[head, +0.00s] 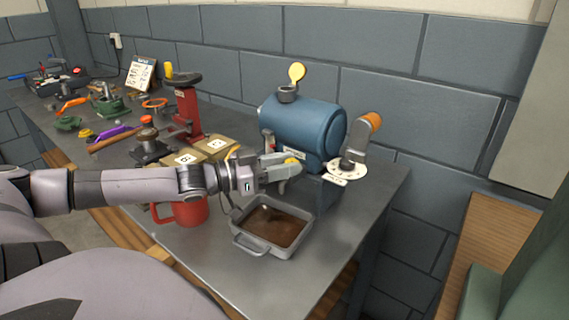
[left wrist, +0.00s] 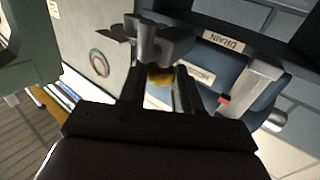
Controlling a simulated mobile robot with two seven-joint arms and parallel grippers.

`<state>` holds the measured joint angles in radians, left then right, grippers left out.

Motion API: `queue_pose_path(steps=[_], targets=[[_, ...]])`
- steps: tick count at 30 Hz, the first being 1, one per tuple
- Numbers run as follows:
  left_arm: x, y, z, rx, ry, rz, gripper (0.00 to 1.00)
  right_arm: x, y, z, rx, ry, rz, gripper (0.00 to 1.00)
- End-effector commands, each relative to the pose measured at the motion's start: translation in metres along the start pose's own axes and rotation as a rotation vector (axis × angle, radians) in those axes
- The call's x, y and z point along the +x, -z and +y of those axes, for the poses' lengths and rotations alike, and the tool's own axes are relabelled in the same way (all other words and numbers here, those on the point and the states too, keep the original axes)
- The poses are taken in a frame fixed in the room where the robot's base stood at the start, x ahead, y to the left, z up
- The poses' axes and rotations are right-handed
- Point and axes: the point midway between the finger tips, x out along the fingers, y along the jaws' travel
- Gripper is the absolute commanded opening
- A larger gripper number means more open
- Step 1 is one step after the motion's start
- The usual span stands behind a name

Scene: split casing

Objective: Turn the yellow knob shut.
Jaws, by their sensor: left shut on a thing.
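The yellow knob (head: 291,161) sits low on the front of a blue tank (head: 300,125) on the workbench. My left gripper (head: 288,169) reaches in from the left and is shut on the knob, covering most of it in the head view. In the left wrist view the yellow knob (left wrist: 160,76) shows between the two fingers, under a grey fitting (left wrist: 158,42). How far the knob is turned cannot be told. My right gripper is not in view.
A grey pan (head: 262,243) holding brown liquid stands below the knob. A red mug (head: 185,212) is under my left forearm. A white disc with an orange-tipped lever (head: 362,135) is at the tank's right. Tools crowd the bench's far left; its front right is clear.

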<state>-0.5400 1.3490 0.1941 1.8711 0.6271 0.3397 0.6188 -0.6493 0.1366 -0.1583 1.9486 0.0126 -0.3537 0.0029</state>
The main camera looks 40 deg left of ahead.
Motion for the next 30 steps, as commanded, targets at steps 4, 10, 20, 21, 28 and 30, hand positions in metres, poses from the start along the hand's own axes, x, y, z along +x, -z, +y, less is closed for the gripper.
queue_pose_path(steps=[4,10,20,21,28,30], targets=[[0.0000,-0.0020,-0.0006,0.001,-0.044,-0.004,0.03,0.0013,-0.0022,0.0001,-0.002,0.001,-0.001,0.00],[0.0000,-0.0021,-0.0012,0.001,-0.093,-0.003,0.03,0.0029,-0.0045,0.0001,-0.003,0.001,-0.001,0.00],[0.0001,-0.0017,-0.0021,0.000,-0.151,-0.002,0.03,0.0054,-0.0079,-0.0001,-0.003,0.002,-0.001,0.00],[0.0002,-0.0014,-0.0020,0.000,-0.156,-0.001,0.03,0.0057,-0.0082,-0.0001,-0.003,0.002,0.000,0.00],[0.0002,-0.0010,-0.0022,0.001,-0.177,-0.001,0.03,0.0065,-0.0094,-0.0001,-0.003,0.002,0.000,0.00],[0.0002,-0.0007,-0.0022,0.001,-0.181,0.000,0.03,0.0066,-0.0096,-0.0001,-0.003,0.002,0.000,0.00]])
